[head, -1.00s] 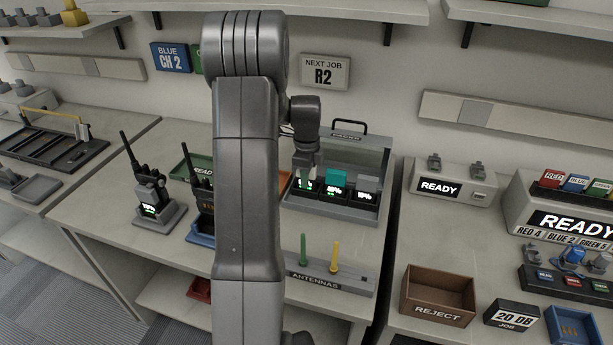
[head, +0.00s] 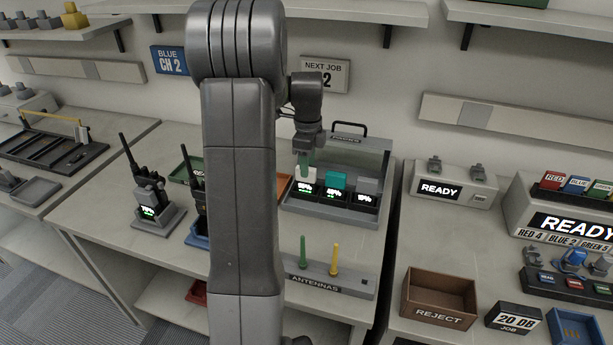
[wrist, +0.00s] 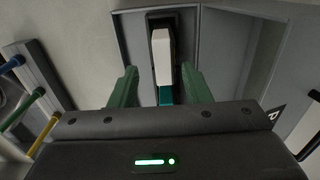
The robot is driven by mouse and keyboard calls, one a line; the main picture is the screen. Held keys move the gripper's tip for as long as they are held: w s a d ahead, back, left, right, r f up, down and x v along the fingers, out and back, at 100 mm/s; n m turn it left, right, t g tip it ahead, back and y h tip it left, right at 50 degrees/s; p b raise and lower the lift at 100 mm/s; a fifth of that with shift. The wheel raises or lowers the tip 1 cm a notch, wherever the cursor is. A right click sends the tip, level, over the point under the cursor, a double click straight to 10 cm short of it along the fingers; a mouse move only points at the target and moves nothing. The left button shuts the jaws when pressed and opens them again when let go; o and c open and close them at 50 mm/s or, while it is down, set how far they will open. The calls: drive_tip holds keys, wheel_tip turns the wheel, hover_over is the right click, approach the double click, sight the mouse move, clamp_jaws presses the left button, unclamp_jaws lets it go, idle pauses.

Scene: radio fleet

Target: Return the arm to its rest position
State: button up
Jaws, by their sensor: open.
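My gripper (head: 306,158) is above the left part of the grey charger case (head: 345,207) at the back of the middle table. In the wrist view my gripper (wrist: 156,80) has its two green fingers spread apart, with nothing clamped between them. A white block (wrist: 162,57) shows beyond and between the fingertips, apart from both. In the head view the white block (head: 305,174) sits in the case's left slot, below the fingers. A teal block (head: 336,180) and a grey block (head: 367,186) sit in the slots to its right.
An antenna rack (head: 335,280) with green and yellow antennas stands in front of the case. A radio in a charging dock (head: 150,207) stands at left. A reject box (head: 437,297) and a READY unit (head: 452,186) are on the right table. A shelf (head: 330,12) runs above.

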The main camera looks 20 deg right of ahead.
sight(306, 180)
wheel_tip(306, 180, up, 7)
drive_tip(key=shift+f, duration=0.1)
drive_tip(key=shift+f, duration=0.1)
idle(0.3)
drive_tip(key=f, duration=1.3)
drive_tip(key=shift+w+f, duration=0.3)
drive_tip(key=shift+w, duration=0.1)
drive_tip(key=shift+r+p, duration=0.4)
drive_tip(key=shift+p, duration=0.1)
drive_tip(key=shift+r+b, duration=0.35)
drive_tip(key=shift+r, duration=0.1)
drive_tip(key=shift+f, duration=0.1)
